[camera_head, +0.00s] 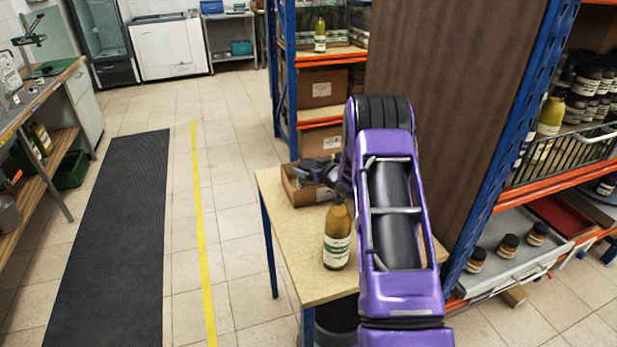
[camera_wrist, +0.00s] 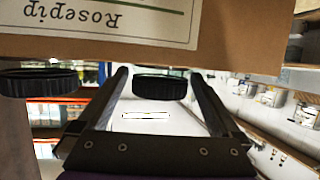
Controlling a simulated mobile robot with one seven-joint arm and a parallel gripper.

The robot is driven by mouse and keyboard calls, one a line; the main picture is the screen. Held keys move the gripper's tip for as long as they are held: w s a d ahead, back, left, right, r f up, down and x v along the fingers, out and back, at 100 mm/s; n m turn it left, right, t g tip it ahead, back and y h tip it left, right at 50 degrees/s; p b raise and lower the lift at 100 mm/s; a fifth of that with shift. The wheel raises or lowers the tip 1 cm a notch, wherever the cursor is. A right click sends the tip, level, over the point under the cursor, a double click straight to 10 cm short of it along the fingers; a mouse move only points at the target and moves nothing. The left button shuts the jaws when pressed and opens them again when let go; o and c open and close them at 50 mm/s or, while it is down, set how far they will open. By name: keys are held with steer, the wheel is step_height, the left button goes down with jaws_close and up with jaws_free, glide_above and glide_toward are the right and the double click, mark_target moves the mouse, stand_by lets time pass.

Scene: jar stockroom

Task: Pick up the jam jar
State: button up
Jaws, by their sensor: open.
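In the wrist view my gripper (camera_wrist: 160,74) is open, with its two dark fingers apart. A jar with a black ribbed lid (camera_wrist: 160,89) shows between the fingers; its body is hidden, and I cannot tell how deep it sits between them. A second black lid (camera_wrist: 42,83) is at the left. A cardboard box (camera_wrist: 232,45) with an upside-down label reading like "Rosepip" fills the top. In the head view my purple arm reaches over the table to an open cardboard box (camera_head: 300,193) with dark things in it. My fingertips are mostly hidden there.
A yellow-green bottle (camera_head: 338,240) stands on the wooden table (camera_head: 290,255), left of my arm. A brown panel (camera_head: 455,100) and a blue-orange rack with several jars (camera_head: 508,245) are at the right. Floor left of the table is clear, with a black mat (camera_head: 110,235).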

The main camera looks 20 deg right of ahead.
steer(key=shift+w+f, duration=0.1)
steer(key=shift+w, duration=0.2)
jaws_close()
stand_by(0.5)
